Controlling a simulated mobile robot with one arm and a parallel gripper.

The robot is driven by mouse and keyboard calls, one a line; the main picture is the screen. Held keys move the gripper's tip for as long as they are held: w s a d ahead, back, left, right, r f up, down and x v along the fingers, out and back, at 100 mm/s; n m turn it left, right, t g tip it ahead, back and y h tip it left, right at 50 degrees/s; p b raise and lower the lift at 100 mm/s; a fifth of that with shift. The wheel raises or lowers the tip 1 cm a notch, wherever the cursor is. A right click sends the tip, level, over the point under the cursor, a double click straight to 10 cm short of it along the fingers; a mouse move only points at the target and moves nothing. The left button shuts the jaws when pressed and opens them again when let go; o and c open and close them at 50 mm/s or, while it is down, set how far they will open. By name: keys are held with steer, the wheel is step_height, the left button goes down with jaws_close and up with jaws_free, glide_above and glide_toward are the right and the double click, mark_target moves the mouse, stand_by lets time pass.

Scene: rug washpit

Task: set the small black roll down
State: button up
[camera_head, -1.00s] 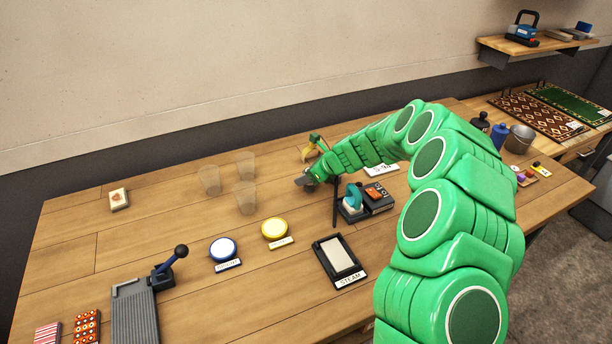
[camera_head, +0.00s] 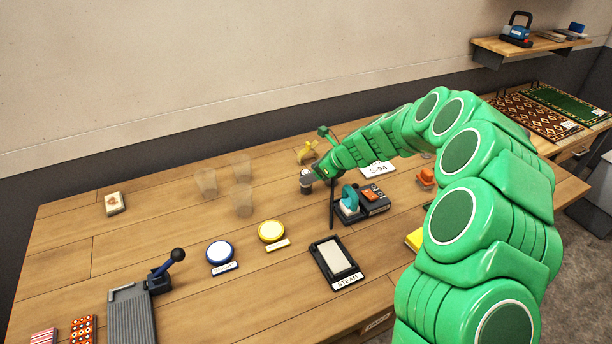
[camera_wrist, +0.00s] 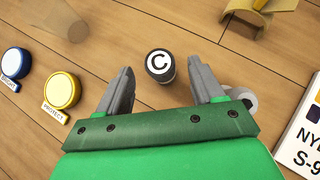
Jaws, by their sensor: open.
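The small black roll (camera_wrist: 160,66) has a white round end marked C. In the wrist view it appears to stand upright on the wooden bench, with its marked end up. My gripper (camera_wrist: 161,74) is open, one finger on each side of the roll, with a visible gap on both sides. In the head view the roll (camera_head: 306,187) shows just below the tip of my gripper (camera_head: 312,174); the fingers are too small there to make out.
A yellow button (camera_head: 271,230), a blue button (camera_head: 220,251) and several translucent cups (camera_head: 242,170) are to the left. A teal-handled tool (camera_head: 350,198) and a thin dark post (camera_head: 332,203) stand close on the right. A yellow object (camera_head: 307,152) lies behind. Bare wood lies in front.

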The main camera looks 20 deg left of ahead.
steer(key=v, duration=0.6)
steer(key=shift+d+r, duration=0.2)
